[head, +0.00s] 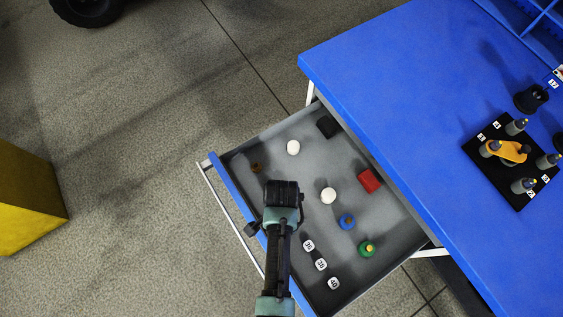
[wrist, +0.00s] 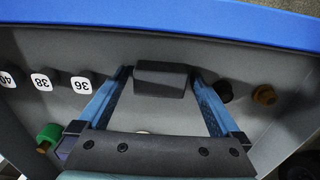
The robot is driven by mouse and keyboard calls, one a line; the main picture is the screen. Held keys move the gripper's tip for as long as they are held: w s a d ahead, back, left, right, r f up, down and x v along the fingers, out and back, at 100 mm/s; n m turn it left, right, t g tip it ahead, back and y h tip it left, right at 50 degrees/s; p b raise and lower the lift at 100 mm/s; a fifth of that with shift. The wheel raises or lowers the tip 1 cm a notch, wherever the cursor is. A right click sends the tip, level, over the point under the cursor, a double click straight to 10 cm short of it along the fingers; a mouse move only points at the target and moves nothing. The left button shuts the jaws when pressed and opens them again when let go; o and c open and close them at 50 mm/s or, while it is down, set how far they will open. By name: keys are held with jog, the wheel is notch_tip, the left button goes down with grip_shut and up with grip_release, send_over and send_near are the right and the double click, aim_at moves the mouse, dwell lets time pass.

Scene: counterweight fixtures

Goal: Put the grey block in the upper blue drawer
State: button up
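A drawer (head: 213,160) with a blue front and grey inside is pulled out from under the blue top. My gripper (head: 283,187) is over it, pointing down near its front; it also shows in the wrist view (wrist: 162,80). Its two blue fingers are apart. A dark grey block (wrist: 160,80) sits between the fingertips, near the drawer's front wall, with what look like narrow gaps at its sides. Whether it rests on the floor is unclear. In the head view my gripper hides it.
The drawer also holds white pieces (head: 329,195), a red block (head: 370,181), a blue ring (head: 347,221), a green piece (head: 368,248), a black block (head: 326,126) and numbered weights (head: 320,264). The blue worktop (head: 400,90) overhangs the drawer's back and carries a black fixture plate (head: 515,190).

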notch_tip(320, 180, up, 12)
jog(key=p, duration=0.3)
jog(key=w+d+r+n+t, duration=0.25)
jog(key=w+r+t, duration=0.55)
jog(key=w+r, duration=1.05)
jog(key=w+a+r+n+t, duration=0.1)
jog(key=w+r+t, duration=0.15)
jog(key=r, duration=0.55)
jog(key=w+r+n+t, duration=0.2)
jog(key=r+t, duration=0.1)
jog(key=r, duration=0.5)
jog(key=s+r+n+t, duration=0.3)
jog(key=r+t, duration=0.5)
jog(key=r, duration=1.6)
jog(key=s+r+n+t, duration=0.2)
jog(key=s+r+t, duration=0.4)
jog(key=s+r, duration=0.4)
notch_tip(320, 180, up, 4)
jog(key=shift+s+a+r, duration=0.15)
jog(key=shift+s+a, duration=0.15)
jog(key=shift+s, duration=0.05)
